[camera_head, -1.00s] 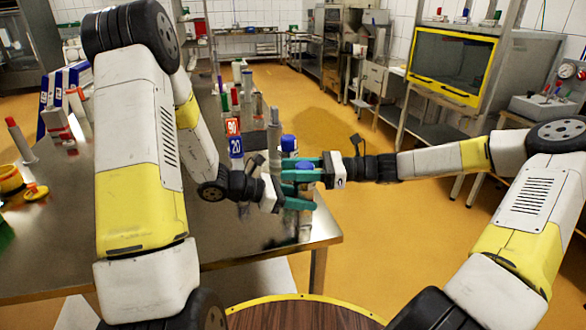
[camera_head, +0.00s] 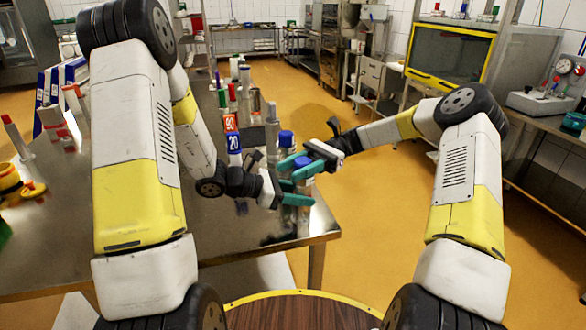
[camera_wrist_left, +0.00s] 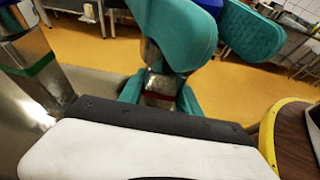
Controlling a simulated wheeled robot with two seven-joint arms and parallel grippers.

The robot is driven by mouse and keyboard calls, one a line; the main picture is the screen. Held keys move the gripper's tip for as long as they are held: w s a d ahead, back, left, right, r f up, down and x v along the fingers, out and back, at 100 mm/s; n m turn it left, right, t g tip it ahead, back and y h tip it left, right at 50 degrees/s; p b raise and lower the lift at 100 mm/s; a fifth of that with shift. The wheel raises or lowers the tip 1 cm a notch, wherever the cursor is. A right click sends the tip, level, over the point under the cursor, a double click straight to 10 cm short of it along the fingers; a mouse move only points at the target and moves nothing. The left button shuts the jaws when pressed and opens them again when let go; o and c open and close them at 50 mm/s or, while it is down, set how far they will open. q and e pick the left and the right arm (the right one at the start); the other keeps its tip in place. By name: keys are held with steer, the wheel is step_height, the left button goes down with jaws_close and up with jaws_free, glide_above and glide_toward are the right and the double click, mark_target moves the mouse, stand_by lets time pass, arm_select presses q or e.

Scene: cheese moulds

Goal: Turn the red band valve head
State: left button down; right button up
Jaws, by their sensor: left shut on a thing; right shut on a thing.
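The valve is a metal cylinder with a red band (camera_wrist_left: 158,97), seen between teal fingers in the left wrist view. Its blue top (camera_head: 303,163) shows in the head view among the fingers. My left gripper (camera_head: 298,193) is the lower one and is shut around the metal body; its fingers also show low in the wrist view (camera_wrist_left: 160,100). My right gripper (camera_head: 300,166) is shut on the blue head above it, coming in from the upper right. Its teal fingers fill the top of the wrist view and hide the head there.
A second metal valve with a green band (camera_wrist_left: 38,68) stands close beside; its blue top (camera_head: 286,138) is just behind the grippers. Number blocks (camera_head: 232,135) and several tubes stand farther back on the steel table (camera_head: 160,225). The table's right edge is near.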

stand_by(0.3)
steer(key=o, duration=1.4)
steer(key=shift+c, duration=0.2)
steer(key=v, duration=1.2)
steer(key=shift+w, duration=0.15)
arm_select(q)
steer(key=c, duration=0.8)
jaws_free()
steer(key=shift+o, duration=0.2)
